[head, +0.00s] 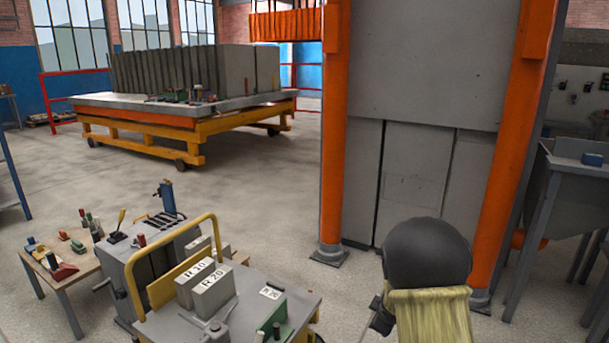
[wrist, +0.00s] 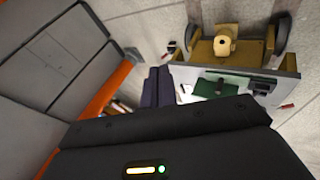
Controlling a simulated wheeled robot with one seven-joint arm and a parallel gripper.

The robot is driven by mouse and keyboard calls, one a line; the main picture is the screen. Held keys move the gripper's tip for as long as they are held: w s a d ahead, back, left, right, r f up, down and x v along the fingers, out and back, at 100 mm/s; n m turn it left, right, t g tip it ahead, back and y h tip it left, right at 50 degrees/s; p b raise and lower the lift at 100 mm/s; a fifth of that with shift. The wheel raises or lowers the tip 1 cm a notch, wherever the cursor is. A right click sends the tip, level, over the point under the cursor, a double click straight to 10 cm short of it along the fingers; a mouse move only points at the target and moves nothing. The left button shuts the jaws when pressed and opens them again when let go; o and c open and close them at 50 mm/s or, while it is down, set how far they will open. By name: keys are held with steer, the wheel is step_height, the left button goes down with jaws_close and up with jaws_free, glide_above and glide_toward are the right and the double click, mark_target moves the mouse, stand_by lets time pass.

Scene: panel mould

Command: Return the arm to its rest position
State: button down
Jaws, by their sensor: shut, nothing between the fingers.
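My gripper (wrist: 157,82) shows in the wrist view as two dark fingers lying side by side, closed together with nothing seen between them. The dark wrist housing with a lit yellow bar and a green light fills the bottom of that view. In the head view my arm shows as a dark rounded link with a yellowish sleeve at the lower right, in front of the grey panel mould (head: 420,75) between orange posts. The gripper itself cannot be made out clearly there.
A cart (head: 290,300) with blocks marked R 10 and R 20 (head: 212,292) and a yellow rail stands at the lower middle. A small tool table (head: 75,268) is to its left. A yellow trolley (head: 200,145) stands behind. Grey hopper-like stands (head: 575,175) are at right. Open floor (head: 270,190) lies between.

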steer(key=s+a+r+m+g, duration=0.2)
steer(key=s+m, duration=0.2)
steer(key=s, duration=0.5)
steer(key=s+a+r+m+g, duration=0.1)
steer(key=s+a+r+m, duration=0.15)
steer(key=s, duration=0.65)
steer(key=s+a+r+m+g, duration=0.1)
steer(key=s+r+m+g, duration=0.1)
steer(key=s+m, duration=0.5)
step_height(320, 180, up, 33)
steer(key=s+n+p, duration=0.2)
steer(key=p, duration=3.1)
steer(key=shift+y, duration=0.4)
